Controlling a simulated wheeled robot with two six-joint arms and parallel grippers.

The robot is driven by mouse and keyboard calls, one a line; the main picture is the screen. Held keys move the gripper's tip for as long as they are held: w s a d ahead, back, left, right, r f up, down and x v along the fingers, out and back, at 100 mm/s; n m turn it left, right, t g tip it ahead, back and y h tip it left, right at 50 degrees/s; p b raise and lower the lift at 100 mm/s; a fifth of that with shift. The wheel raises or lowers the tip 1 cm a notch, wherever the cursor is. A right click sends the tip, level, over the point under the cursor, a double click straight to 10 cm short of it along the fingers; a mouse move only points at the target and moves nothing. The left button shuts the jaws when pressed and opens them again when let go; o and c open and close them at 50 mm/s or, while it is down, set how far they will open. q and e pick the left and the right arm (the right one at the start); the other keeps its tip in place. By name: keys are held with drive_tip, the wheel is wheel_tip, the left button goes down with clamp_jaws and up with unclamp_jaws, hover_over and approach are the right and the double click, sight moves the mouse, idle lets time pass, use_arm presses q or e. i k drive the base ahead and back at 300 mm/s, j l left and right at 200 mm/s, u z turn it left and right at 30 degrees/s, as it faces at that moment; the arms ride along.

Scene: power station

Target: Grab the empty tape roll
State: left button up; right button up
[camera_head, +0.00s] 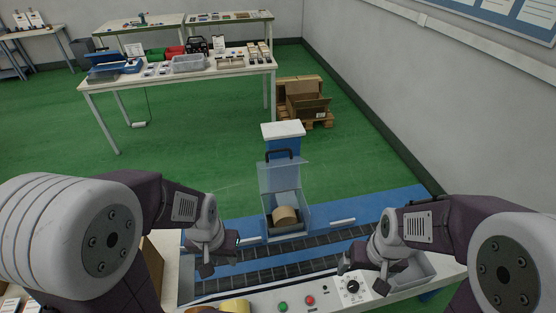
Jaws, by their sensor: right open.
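A tan tape roll (286,215) sits inside a blue-grey machine (273,233) with a raised clear cover and a dark handle, at the middle of the work line. I cannot tell from here whether this roll is empty. A yellow ring-shaped roll (235,306) lies at the bottom edge, partly cut off, with a brownish piece beside it. My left gripper (207,265) hangs left of the machine, apart from both rolls; its jaws are too unclear to judge. My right gripper (366,267) is open and empty, right of the machine, above the control panel.
A dark roller conveyor (262,274) runs across under the machine. The front panel has a green button (283,306), a red button (310,300) and a dial (353,287). A grey tray (412,270) lies at right. Tables and a pallet with cartons (304,103) stand behind, beyond open green floor.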

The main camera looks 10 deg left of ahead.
sight(283, 215)
drive_tip(key=i+l+u, duration=0.1)
drive_tip(key=l+u, duration=0.2)
drive_tip(key=u, duration=0.15)
drive_tip(key=l+u, duration=0.35)
drive_tip(key=u, duration=0.15)
drive_tip(key=l+u, duration=0.75)
drive_tip(key=u, duration=0.2)
drive_tip(key=k+l+u, duration=0.15)
drive_tip(key=l+u, duration=0.15)
drive_tip(key=u, duration=0.15)
drive_tip(key=k+l+u, duration=0.15)
drive_tip(key=u, duration=0.35)
drive_tip(key=l, duration=0.1)
